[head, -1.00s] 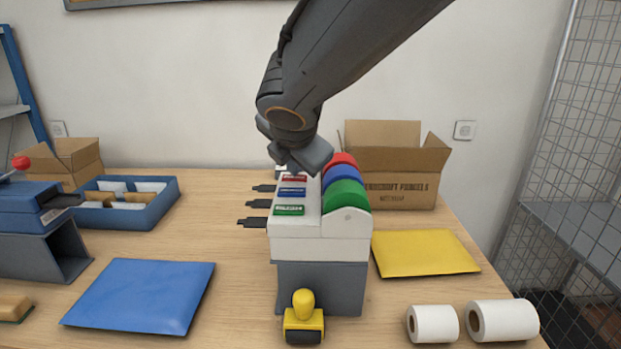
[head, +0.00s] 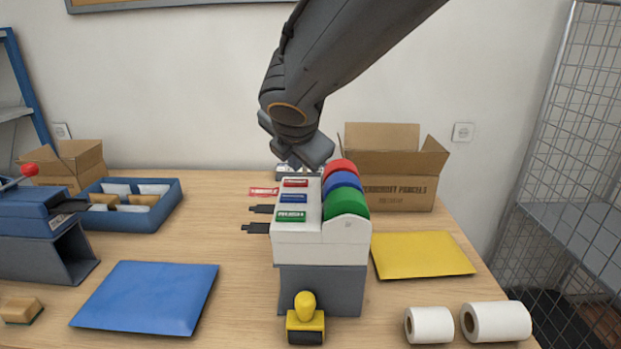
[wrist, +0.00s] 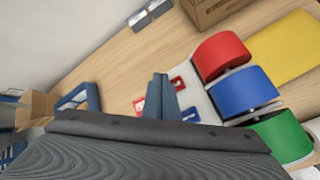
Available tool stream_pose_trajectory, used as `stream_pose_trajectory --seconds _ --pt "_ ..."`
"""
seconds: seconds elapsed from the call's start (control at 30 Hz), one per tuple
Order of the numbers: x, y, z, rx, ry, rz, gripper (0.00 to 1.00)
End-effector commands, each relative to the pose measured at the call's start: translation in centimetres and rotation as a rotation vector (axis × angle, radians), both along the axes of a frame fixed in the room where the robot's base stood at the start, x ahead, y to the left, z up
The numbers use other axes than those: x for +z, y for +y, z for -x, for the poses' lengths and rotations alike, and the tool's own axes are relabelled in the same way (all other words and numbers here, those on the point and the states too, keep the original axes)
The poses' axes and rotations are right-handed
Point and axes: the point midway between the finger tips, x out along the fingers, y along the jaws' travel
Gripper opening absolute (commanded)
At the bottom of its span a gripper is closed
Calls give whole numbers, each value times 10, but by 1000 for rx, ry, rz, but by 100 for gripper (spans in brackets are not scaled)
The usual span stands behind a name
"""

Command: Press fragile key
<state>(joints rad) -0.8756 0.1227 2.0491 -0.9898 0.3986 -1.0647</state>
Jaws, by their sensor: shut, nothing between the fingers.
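The label machine (head: 318,248) stands mid-table with a red key (head: 295,183), a blue key (head: 293,198) and a green key (head: 291,216) on top. The key lettering is too small to read surely. A red label (head: 264,192) sticks out at the machine's left side, at the far outlet. My gripper (head: 296,165) is shut and empty, just above and behind the red key, apart from it. In the wrist view my fingers (wrist: 158,92) lie between the red key (wrist: 179,84) and the red label (wrist: 139,105), hiding part of this area.
Red, blue and green rolls (head: 346,204) sit along the machine's right side. A yellow stamp (head: 305,322) stands in front. A blue envelope (head: 148,297) lies left, a yellow envelope (head: 422,254) right. An open carton (head: 398,190) stands behind, white rolls (head: 497,322) front right.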

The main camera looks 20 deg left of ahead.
Motion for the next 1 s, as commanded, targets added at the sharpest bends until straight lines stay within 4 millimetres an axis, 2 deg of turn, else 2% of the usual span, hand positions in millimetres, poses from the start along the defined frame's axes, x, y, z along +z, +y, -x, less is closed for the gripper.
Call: stream_pose_trajectory --seconds 0.03,0.5,1.0 --pt "8 0 1 0 0 0 0" --pt "46 0 1 0 0 0 0" --pt "48 0 0 0 0 0 0"
